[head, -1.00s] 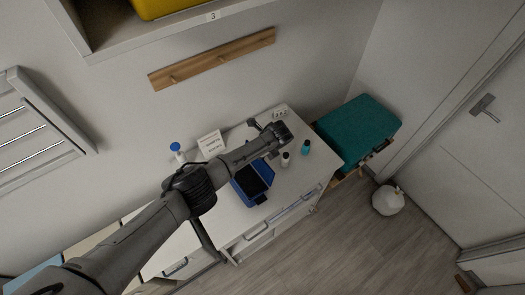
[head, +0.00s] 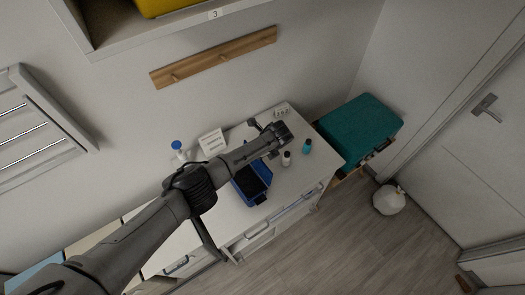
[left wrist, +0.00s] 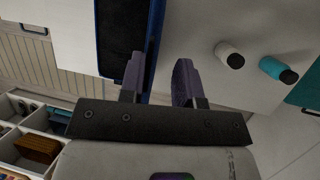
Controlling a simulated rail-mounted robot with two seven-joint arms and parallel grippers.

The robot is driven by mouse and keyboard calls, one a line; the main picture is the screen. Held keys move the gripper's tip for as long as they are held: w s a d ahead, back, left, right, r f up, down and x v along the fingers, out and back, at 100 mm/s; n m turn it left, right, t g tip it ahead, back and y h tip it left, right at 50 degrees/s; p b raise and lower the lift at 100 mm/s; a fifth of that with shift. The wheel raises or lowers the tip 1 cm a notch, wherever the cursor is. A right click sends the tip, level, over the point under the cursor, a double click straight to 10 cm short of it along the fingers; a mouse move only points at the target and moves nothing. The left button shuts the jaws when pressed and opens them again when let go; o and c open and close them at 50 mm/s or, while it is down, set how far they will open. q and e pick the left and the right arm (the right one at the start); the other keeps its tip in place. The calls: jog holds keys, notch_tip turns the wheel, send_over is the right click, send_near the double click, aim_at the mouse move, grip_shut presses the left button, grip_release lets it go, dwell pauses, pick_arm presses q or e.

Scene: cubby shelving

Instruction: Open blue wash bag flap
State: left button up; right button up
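The blue wash bag (head: 252,188) sits on the white cabinet top, partly under my left arm. Its dark inside shows, with a raised blue panel along its right side, apparently the flap. In the left wrist view the bag (left wrist: 126,35) is at the top, a dark area with a blue border. My left gripper (left wrist: 159,78) is open, its two fingers apart. The left finger overlaps the bag's border and the right finger is just outside it; I cannot tell whether either touches. In the head view the fingertips are hidden. My right gripper is not in view.
A white bottle (head: 287,158) and a teal bottle (head: 307,146) stand right of the bag. A white sign (head: 212,142) and a blue-topped item (head: 177,146) stand behind. A teal case (head: 358,128) is beside the cabinet. A white bag (head: 389,200) lies on the floor.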

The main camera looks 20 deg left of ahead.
pick_arm(q)
jog(key=shift+d, duration=0.1)
jog(key=v, duration=1.3)
jog(key=shift+r, duration=0.4)
jog(key=shift+d, duration=0.1)
